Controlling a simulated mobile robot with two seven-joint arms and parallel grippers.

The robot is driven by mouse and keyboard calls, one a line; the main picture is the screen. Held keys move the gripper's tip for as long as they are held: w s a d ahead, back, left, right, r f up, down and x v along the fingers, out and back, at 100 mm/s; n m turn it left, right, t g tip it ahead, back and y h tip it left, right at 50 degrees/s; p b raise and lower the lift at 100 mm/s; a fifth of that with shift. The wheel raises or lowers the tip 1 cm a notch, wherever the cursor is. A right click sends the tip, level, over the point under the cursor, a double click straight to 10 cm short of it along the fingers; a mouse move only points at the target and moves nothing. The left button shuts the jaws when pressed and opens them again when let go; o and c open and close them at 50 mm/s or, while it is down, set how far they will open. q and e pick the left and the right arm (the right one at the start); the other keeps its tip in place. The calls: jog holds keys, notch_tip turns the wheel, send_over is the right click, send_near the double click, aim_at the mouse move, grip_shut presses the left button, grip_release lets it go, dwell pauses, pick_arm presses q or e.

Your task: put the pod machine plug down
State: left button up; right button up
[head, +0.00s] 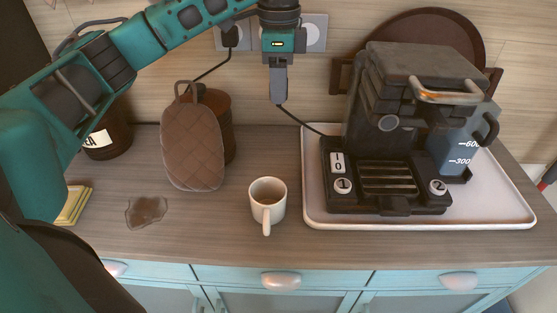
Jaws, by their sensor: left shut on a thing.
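My left gripper (279,98) hangs fingers down in front of the wall, above the back of the counter. It is shut on the pod machine plug, which is mostly hidden between the fingers. A black cord (303,124) runs from the fingertips down to the dark pod machine (412,130). The machine stands on a white tray (318,213) at the right. The plug is held out of the counter's surface, near the wall sockets. My right gripper is not in view.
A white mug (267,203) stands on the counter (228,240) below the gripper. A quilted brown pad (191,140) leans against a brown pot (225,115). A brown spill (146,211) lies at left. Another black plug (230,37) sits in the left wall socket. The right socket (314,34) is empty.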

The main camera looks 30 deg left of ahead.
pick_arm(q)
jog(key=b, duration=0.2)
send_near(278, 168)
notch_tip(278, 168, down, 5)
jog(key=shift+w+f, duration=0.1)
jog(key=shift+f, duration=0.1)
jog(key=shift+f+p, duration=0.2)
jog(key=shift+p, duration=0.1)
jog(key=shift+f, duration=0.35)
jog(key=o, duration=1.1)
jog(key=shift+c, duration=0.2)
jog(key=shift+r, duration=0.1)
jog(key=shift+r, duration=0.25)
notch_tip(278, 168, up, 12)
jog(key=shift+r+p, duration=0.25)
jog(key=shift+p, duration=0.2)
